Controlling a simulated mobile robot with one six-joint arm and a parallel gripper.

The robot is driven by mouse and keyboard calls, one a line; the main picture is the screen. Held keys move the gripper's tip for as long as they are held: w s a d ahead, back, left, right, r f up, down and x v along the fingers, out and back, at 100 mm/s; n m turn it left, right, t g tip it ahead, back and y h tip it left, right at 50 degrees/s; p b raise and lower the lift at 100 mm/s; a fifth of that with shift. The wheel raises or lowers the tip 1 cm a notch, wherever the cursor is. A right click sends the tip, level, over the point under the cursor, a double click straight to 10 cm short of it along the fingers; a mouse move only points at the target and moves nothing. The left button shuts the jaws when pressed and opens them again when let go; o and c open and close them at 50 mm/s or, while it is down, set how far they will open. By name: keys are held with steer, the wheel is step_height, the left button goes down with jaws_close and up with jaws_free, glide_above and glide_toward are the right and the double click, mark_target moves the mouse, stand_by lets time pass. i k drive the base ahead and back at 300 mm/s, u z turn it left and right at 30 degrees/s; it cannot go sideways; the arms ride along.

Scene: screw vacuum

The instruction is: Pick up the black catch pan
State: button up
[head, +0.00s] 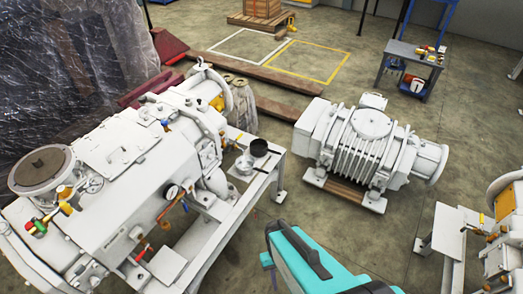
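The black catch pan (258,148) is a small round dark pan. It sits near the right end of the white steel frame (222,238) beside the large white vacuum pump (118,165). A shiny metal pan (244,166) is close beside it, just lower left. A dark thin handle-like piece reaches to the right of the pans; I cannot tell which one it belongs to.
A second white ribbed pump (370,145) stands on a pallet to the right. A grey cart (416,54) with small items is at the back right. White machinery (488,230) is at the right edge. Bare concrete floor lies between the pumps.

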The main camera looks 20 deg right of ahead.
mark_target(259, 147)
steer(key=u, duration=1.7)
steer(key=k, duration=0.1)
steer(key=z, duration=2.9)
steer(key=i, duration=0.45)
steer(key=z, duration=2.25)
steer(key=k, duration=0.1)
steer(key=u, duration=4.45)
